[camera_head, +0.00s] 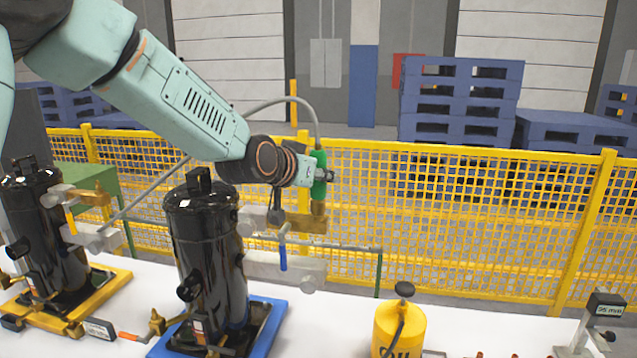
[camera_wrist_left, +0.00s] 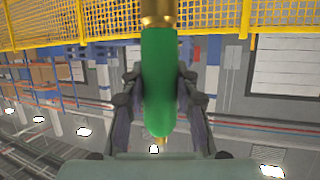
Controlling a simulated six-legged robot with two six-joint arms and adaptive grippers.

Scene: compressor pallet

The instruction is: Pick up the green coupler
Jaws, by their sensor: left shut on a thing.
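The green coupler (camera_head: 319,172) is an upright green sleeve in the middle of the head view, with a grey hose (camera_head: 305,104) arching from its top. My left gripper (camera_head: 322,176) is shut on it from the side. In the left wrist view, the green coupler (camera_wrist_left: 158,75) lies between the two dark fingers of my left gripper (camera_wrist_left: 160,88), with a brass end (camera_wrist_left: 158,12) at the top. In the head view, brass (camera_head: 318,210) shows just below the green sleeve; I cannot tell whether it is joined to the fitting beside it. My right gripper is not in view.
A black compressor (camera_head: 207,255) stands on a blue base (camera_head: 265,328), with a grey valve block (camera_head: 290,268) at its right. Another compressor (camera_head: 45,235) stands left on a yellow base. A yellow can (camera_head: 398,330) is in front. A yellow mesh fence (camera_head: 450,215) runs behind.

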